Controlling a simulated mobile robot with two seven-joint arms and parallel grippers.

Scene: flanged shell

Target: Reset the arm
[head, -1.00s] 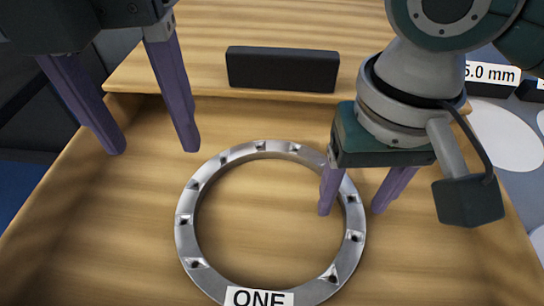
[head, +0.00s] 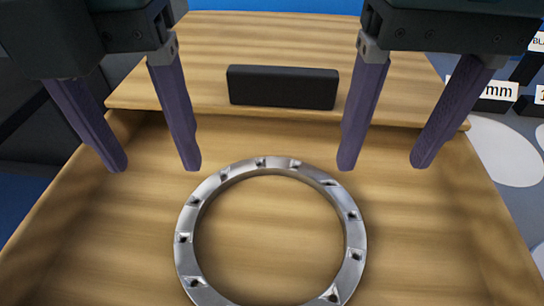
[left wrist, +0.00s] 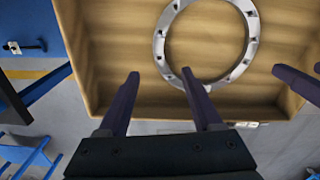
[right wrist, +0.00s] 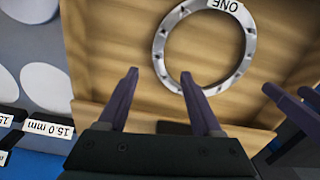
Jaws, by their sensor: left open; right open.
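My left gripper (head: 146,168) is open and empty at the upper left of the head view, over the wooden tray. My right gripper (head: 383,166) is open and empty at the upper right. A metal flange ring (head: 355,232) with several holes lies in the tray between and below them, touched by neither. The ring also shows in the left wrist view (left wrist: 160,45) and in the right wrist view (right wrist: 250,45), beyond the open fingers. Its near edge is cut off in the head view. In the right wrist view it bears a label reading ONE.
The wooden tray (head: 95,225) has raised edges. A black block (head: 282,87) stands at its far ledge. To the right are white discs (head: 505,150) and a label reading mm (head: 490,90). The tray floor around the ring is clear.

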